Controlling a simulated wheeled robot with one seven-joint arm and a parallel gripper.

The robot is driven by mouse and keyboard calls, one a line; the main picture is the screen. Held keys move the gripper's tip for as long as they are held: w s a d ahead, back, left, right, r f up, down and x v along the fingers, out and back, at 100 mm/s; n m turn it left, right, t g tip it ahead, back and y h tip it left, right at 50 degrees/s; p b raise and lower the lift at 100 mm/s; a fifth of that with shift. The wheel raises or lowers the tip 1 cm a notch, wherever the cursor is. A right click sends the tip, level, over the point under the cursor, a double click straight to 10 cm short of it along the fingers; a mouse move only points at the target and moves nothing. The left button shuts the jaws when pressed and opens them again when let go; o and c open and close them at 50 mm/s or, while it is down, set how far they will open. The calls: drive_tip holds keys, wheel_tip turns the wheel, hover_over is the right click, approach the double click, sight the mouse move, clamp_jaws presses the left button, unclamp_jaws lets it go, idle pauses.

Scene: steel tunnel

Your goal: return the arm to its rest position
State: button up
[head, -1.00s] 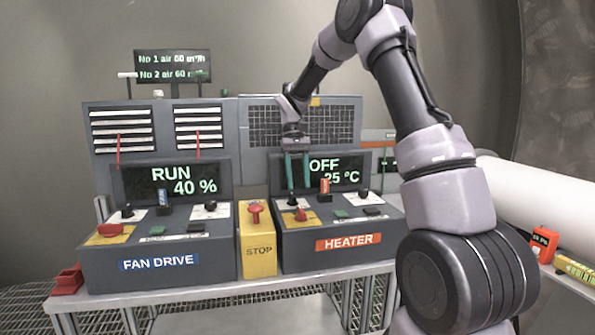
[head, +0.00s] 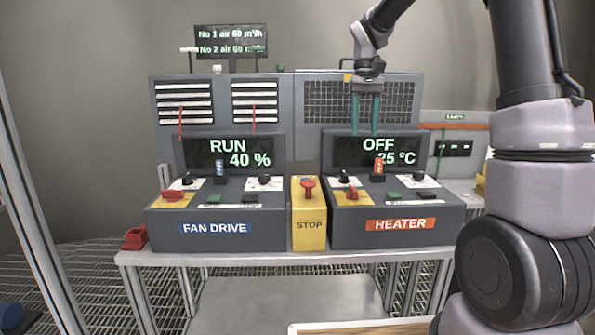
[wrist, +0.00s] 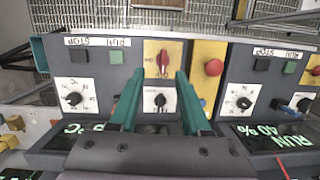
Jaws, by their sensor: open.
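My gripper (head: 366,133) hangs fingers-down in front of the heater display (head: 376,151), above the heater console, in the head view. Its two green fingers are apart with nothing between them. In the wrist view my gripper (wrist: 160,72) spreads over the heater panel. A red switch handle (wrist: 163,61) and a black knob (wrist: 159,101) show between the fingers, lying beyond them on the panel. My arm rises from the right of the head view and leaves its top edge, so its middle part is hidden.
The fan drive console (head: 215,215) reads RUN 40 %, and the heater reads OFF 25 °C. A yellow stop box (head: 309,225) with a red button stands between them. A pale bench (head: 290,258) carries the consoles. A red tray (head: 134,238) sits at its left end.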

drive_tip(key=s+d+r+m+t, duration=0.1)
drive_tip(key=s+r+t, duration=0.1)
drive_tip(key=s, duration=0.5)
drive_tip(key=s+d+r+m+t+y, duration=0.1)
drive_tip(key=s+t, duration=0.3)
drive_tip(key=s, duration=0.3)
drive_tip(key=s+d+r+m+t, duration=0.1)
drive_tip(key=s+d+r+t, duration=0.1)
drive_tip(key=s, duration=0.5)
drive_tip(key=shift+s+r+m+t+y, duration=0.3)
drive_tip(key=shift+s+m+t, duration=0.1)
drive_tip(key=shift+t, duration=0.3)
drive_tip(key=shift+d, duration=0.15)
